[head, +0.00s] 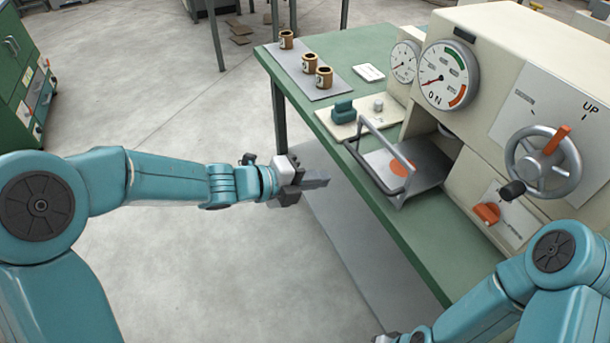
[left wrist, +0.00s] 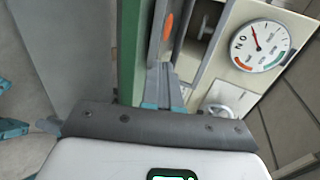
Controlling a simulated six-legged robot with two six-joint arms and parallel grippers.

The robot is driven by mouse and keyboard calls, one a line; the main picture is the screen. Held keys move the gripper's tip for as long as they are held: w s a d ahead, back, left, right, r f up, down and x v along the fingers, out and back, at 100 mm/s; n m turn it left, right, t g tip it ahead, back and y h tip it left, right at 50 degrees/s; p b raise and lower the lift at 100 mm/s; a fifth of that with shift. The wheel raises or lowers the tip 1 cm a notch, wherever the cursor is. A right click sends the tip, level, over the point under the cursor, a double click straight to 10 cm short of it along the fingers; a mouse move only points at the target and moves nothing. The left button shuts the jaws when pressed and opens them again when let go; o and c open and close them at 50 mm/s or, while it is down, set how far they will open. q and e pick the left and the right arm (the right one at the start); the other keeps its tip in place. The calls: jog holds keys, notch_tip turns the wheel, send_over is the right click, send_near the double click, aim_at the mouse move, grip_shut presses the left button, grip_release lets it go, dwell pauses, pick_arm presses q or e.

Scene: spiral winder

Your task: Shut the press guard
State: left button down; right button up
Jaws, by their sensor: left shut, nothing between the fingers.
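The press guard (head: 388,141) is a grey U-shaped bar frame at the front of the press (head: 480,60). It stands up at the table-edge side of a grey plate (head: 430,168) with an orange disc (head: 402,169), and the press opening behind it is uncovered. My left gripper (head: 325,183) is shut and empty, beyond the table's left edge, below and left of the guard and apart from it in the head view. Its closed fingers (left wrist: 165,85) also show in the left wrist view. My right arm is at the lower right; its fingers are out of view.
The press has dials (head: 447,75), a handwheel (head: 543,162) and an orange knob (head: 487,213).

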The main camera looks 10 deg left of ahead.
pick_arm(q)
jog(key=w+d, duration=0.4)
jog(key=d, duration=0.2)
jog(key=shift+w+f+p, duration=0.35)
jog(key=shift+f+p, duration=0.1)
pick_arm(e)
jog(key=shift+s+r, duration=0.2)
jog(key=shift+r, duration=0.2)
pick_arm(q)
jog(key=shift+d, duration=0.2)
